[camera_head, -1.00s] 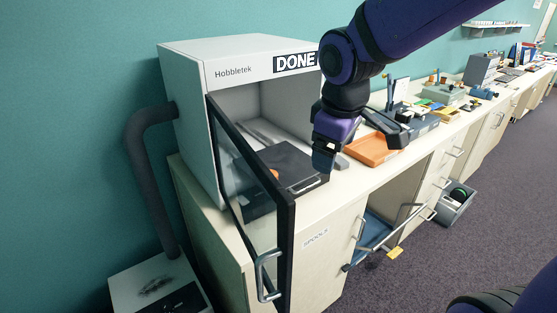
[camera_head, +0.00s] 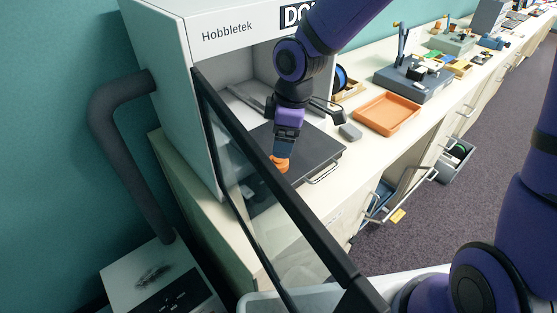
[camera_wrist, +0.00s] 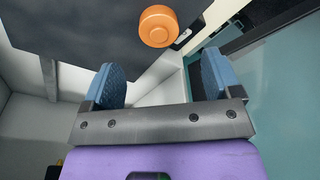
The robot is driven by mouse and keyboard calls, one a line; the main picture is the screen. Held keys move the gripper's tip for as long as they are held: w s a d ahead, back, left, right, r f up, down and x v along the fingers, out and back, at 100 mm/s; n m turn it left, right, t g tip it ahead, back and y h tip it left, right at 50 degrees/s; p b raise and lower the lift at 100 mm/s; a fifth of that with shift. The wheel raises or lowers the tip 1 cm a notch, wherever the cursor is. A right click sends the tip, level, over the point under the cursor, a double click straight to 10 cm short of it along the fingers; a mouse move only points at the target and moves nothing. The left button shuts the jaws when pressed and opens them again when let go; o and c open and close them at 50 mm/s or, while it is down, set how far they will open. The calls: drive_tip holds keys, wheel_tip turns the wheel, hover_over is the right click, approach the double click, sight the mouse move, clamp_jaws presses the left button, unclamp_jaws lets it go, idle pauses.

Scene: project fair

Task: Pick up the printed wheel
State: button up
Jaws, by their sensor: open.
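The orange printed wheel (camera_head: 279,164) is on the dark print plate (camera_head: 315,155) inside the open Hobbletek printer. In the wrist view the wheel (camera_wrist: 158,26) is a short orange cylinder with a small dimple, near the plate's handle side. My gripper (camera_head: 282,150) is over the plate, right at the wheel in the head view, and partly covers it. In the wrist view my gripper (camera_wrist: 160,85) has its two blue fingers spread wide with nothing between them. The wheel shows beyond the fingertips, apart from both.
The printer's glass door (camera_head: 270,190) stands open in front and to the left of my arm. The printer's side wall (camera_head: 165,75) is close by. An orange tray (camera_head: 387,114) and a small grey block (camera_head: 350,132) are on the counter to the right. An open drawer (camera_head: 378,205) juts out below.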

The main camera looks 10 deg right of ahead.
sight(278, 163)
drive_tip(key=shift+w+a+f, duration=0.1)
drive_tip(key=shift+a+f, duration=0.1)
drive_tip(key=shift+f, duration=1)
drive_tip(key=shift+a+f, duration=0.15)
drive_tip(key=shift+f, duration=1)
drive_tip(key=shift+w+a+f, duration=0.1)
drive_tip(key=shift+a+f, duration=0.1)
drive_tip(key=shift+f, duration=1)
drive_tip(key=shift+c, duration=0.2)
drive_tip(key=c, duration=1)
